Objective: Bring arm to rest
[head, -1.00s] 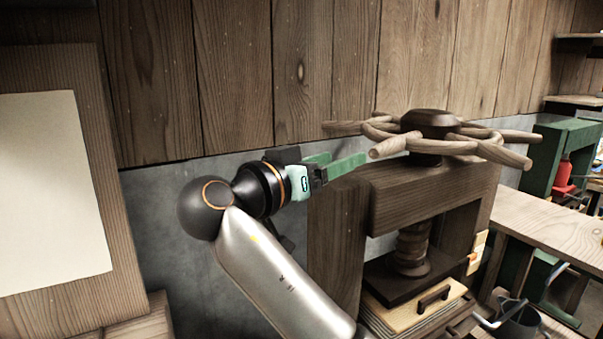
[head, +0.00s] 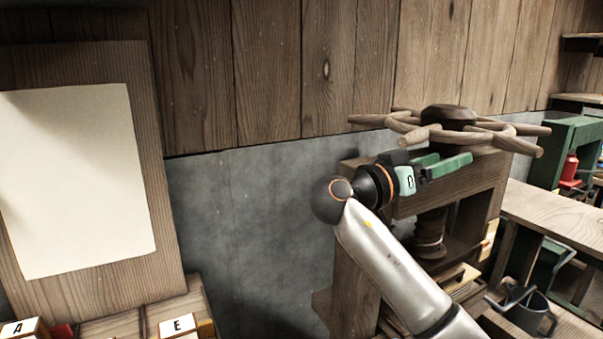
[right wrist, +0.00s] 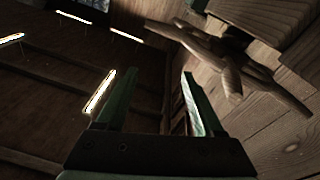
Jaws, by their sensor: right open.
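My right gripper (head: 448,164) is open and empty, with green fingers. In the head view it appears in front of the top beam of a dark wooden press, just below the spokes of its wheel. In the right wrist view its two fingers (right wrist: 150,105) stand apart with nothing between them. The press wheel (head: 448,115) has a dark hub and pale wooden spokes; it also shows in the right wrist view (right wrist: 232,75), to the right of the fingers. I cannot tell whether the gripper touches the press. My left gripper is not in view.
A sheet of paper (head: 75,180) hangs on a wooden board at left. Lettered blocks (head: 180,325) sit below it. The grey wall (head: 240,215) between board and press is clear.

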